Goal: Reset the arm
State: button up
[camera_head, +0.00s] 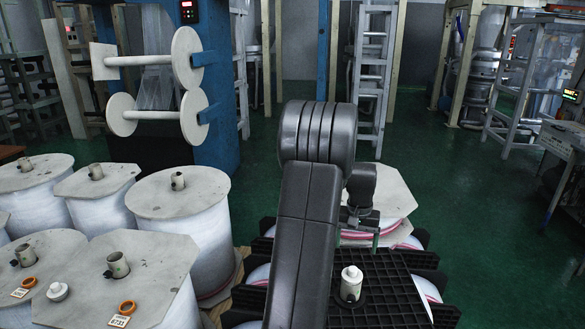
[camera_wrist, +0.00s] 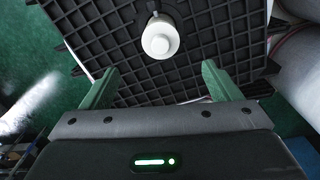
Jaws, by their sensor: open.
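My gripper (camera_wrist: 160,90) is in the wrist view with its two green fingers spread apart and nothing between them. It is over a black grid-topped pallet (camera_wrist: 110,30). A white capped plug (camera_wrist: 160,38) stands up from the grid just beyond the fingertips, apart from them. In the head view my dark arm reaches forward over the black pallet (camera_head: 385,290), and the gripper (camera_head: 362,226) is partly hidden behind the arm links. The white plug (camera_head: 351,284) stands on the pallet to the right of my arm.
Large white film rolls (camera_head: 180,215) with lids and core stubs stand at the left. Orange rings (camera_head: 127,307) and a white cap (camera_head: 57,291) lie on the front lids. A blue machine (camera_head: 215,90) with spools is behind. Green floor (camera_head: 440,190) is clear at the right.

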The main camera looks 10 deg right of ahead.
aim_at(354, 270)
notch_tip(354, 270, down, 12)
jog(key=shift+s+d+r+p, duration=0.1)
jog(key=shift+r+p, duration=0.1)
jog(key=shift+p, duration=0.15)
jog(key=shift+r, duration=0.4)
jog(key=shift+s, duration=0.1)
